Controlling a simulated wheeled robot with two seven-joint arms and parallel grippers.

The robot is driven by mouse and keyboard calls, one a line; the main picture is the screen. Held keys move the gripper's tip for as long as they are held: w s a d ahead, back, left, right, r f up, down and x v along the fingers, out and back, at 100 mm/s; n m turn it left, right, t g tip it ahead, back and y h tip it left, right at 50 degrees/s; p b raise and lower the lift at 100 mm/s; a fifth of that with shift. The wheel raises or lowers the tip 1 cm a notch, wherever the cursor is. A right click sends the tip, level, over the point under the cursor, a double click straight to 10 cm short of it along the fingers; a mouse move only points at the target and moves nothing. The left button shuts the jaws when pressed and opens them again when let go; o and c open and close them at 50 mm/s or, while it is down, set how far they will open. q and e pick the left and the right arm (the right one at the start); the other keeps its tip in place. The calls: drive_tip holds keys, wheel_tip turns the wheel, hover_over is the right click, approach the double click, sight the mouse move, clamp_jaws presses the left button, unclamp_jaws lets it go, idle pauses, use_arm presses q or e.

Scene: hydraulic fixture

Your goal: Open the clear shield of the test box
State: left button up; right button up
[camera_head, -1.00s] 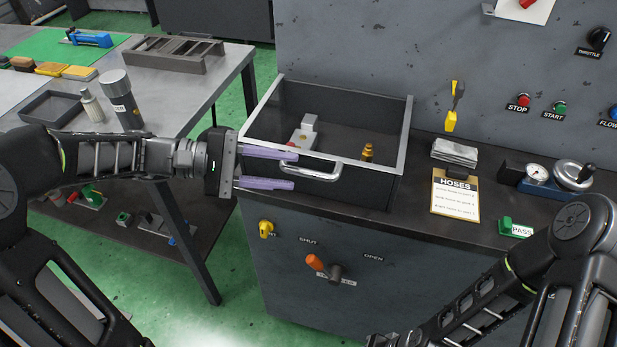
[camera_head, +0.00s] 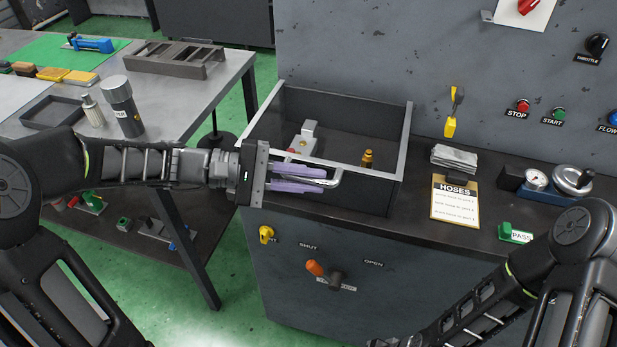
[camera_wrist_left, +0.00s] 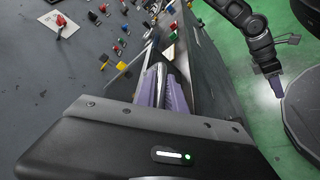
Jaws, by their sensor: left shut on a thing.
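The test box (camera_head: 370,195) is a dark box at the left end of the bench top. Its clear shield (camera_head: 405,140), with a light grey frame, lies down over the top. A silver bar handle (camera_head: 339,177) is on its front side. My left gripper (camera_head: 324,179) has its purple fingers shut on this handle, hiding part of it. The left wrist view shows the silver handle (camera_wrist_left: 155,82) between the fingers. Through the shield I see a grey block and a brass fitting (camera_head: 367,158). My right gripper (camera_wrist_left: 275,87) shows small in the left wrist view, its opening unclear.
A HOSES clipboard (camera_head: 455,198), folded cloth (camera_head: 454,155), gauge (camera_head: 536,179) and green PASS block (camera_head: 512,232) are right of the box. An orange lever (camera_head: 315,268) sticks out of the cabinet front below. A side table (camera_head: 180,95) stands at left.

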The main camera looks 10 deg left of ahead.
use_arm(q)
clamp_jaws()
idle(0.8)
drive_tip(key=shift+r, duration=0.1)
